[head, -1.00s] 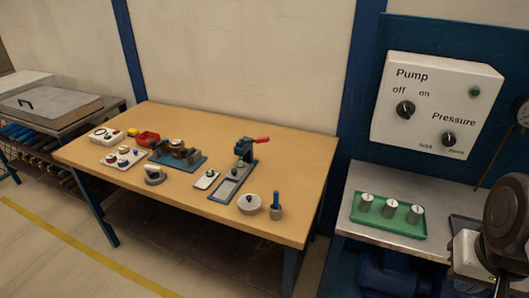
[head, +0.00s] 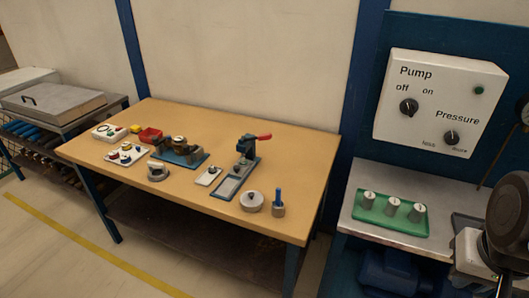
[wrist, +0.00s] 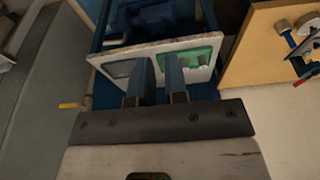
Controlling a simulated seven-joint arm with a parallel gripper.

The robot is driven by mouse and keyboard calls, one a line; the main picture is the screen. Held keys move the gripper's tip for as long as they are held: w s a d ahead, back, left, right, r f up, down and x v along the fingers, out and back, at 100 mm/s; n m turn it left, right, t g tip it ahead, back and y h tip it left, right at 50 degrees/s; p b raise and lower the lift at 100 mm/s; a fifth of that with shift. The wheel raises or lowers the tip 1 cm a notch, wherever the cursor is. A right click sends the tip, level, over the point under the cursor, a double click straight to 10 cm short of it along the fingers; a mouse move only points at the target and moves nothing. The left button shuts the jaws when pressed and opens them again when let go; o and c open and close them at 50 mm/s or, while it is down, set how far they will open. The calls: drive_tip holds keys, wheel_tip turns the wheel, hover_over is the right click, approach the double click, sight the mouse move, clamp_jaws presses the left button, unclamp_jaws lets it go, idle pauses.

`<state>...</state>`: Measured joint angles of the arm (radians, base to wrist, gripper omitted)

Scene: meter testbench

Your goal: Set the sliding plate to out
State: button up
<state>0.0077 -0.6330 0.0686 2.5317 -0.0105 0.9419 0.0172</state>
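A green tray (head: 374,217) with metal cylinders sits on the side bench. The pump panel (head: 438,103) hangs above.

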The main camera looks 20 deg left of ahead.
drive_tip(key=o, duration=0.5)
drive_tip(key=shift+w+a+r, duration=0.1)
drive_tip(key=shift+w+a, duration=0.05)
drive_tip(key=shift+w, duration=0.25)
drive_tip(key=shift+c, duration=0.2)
drive_tip(key=shift+o, duration=1)
drive_tip(key=w+a+r+n, duration=0.1)
drive_tip(key=w+a, duration=0.3)
drive_tip(key=w, duration=0.5)
drive_tip(key=shift+a+r+y, duration=0.2)
drive_tip(key=shift+r+y, duration=0.05)
drive_tip(key=shift+y, duration=0.05)
drive_tip(key=w+a+n, duration=0.2)
drive_tip(key=w+a, duration=0.3)
drive_tip(key=w, duration=0.2)
drive_tip(key=n+y, duration=0.3)
drive_tip(key=n, duration=0.3)
hover_over(236, 166)
drive_tip(key=s+d, duration=0.3)
wheel_tip(236, 166, down, 23)
drive_tip(key=shift+w+a+r+t, duration=0.15)
drive_tip(key=shift+w+a+t, duration=0.05)
drive_tip(key=shift+a+t, duration=0.1)
drive_tip(key=shift+x, duration=3.9)
